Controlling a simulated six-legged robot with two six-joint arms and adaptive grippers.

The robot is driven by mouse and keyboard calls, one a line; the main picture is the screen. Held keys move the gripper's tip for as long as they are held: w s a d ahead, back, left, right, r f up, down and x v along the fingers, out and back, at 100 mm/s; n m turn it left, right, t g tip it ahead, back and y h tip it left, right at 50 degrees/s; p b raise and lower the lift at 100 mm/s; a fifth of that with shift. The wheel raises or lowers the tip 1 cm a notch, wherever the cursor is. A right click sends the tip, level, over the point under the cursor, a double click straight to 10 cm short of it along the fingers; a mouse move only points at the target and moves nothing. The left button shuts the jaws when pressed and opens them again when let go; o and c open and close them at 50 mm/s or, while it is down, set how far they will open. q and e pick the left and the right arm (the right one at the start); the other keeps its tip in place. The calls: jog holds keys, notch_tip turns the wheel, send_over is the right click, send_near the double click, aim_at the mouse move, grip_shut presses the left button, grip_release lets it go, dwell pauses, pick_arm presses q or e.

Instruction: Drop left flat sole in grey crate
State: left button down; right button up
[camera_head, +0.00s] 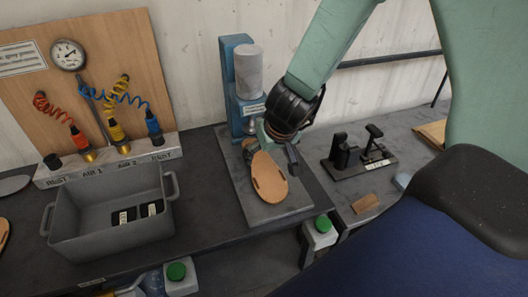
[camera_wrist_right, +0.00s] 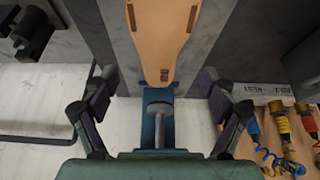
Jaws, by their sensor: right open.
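A tan flat sole (camera_head: 270,180) with small dark slots is at the grey plate of the blue press; I cannot tell whether it lies flat on it. My right gripper (camera_head: 271,154) is at the sole's far end, with its fingers apart. In the right wrist view the sole (camera_wrist_right: 161,40) extends from the top edge towards the space between the open fingers (camera_wrist_right: 160,92), with gaps on both sides. The grey crate (camera_head: 62,228) stands at the left and holds two black labelled pieces. My left gripper does not show.
The blue press (camera_head: 233,75) with a grey cylinder stands behind the gripper. An air-hose board (camera_head: 100,50) is behind the crate. A black tool stand (camera_head: 362,170) and a small tan block (camera_head: 365,203) are at the right. Part of another tan sole (camera_head: 3,234) shows at the left edge.

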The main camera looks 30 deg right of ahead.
aim_at(262, 165)
jog(key=shift+w+f+b, duration=0.15)
jog(key=shift+f+b, duration=0.15)
jog(key=shift+f, duration=0.3)
jog(key=b+x, duration=0.1)
jog(key=x, duration=0.2)
jog(key=shift+w+r+b, duration=0.15)
jog(key=shift+w+b, duration=0.05)
jog(key=shift+b, duration=0.2)
jog(key=shift+w+d+f+b, duration=0.1)
jog(key=shift+w+f+b, duration=0.05)
jog(key=shift+f+b, duration=0.4)
jog(key=shift+w+f, duration=0.15)
jog(key=shift+f, duration=0.2)
jog(key=shift+w+f+b, duration=0.35)
jog(key=shift+f, duration=0.1)
jog(key=shift+w+f, duration=0.15)
jog(key=shift+f, duration=0.1)
jog(key=shift+s+r, duration=0.2)
jog(key=shift+w+f, duration=0.1)
jog(key=shift+w, duration=0.1)
jog(key=c, duration=0.6)
jog(key=shift+s, duration=0.15)
jog(key=c, duration=0.3)
jog(key=shift+c, duration=0.2)
jog(key=shift+r, duration=0.25)
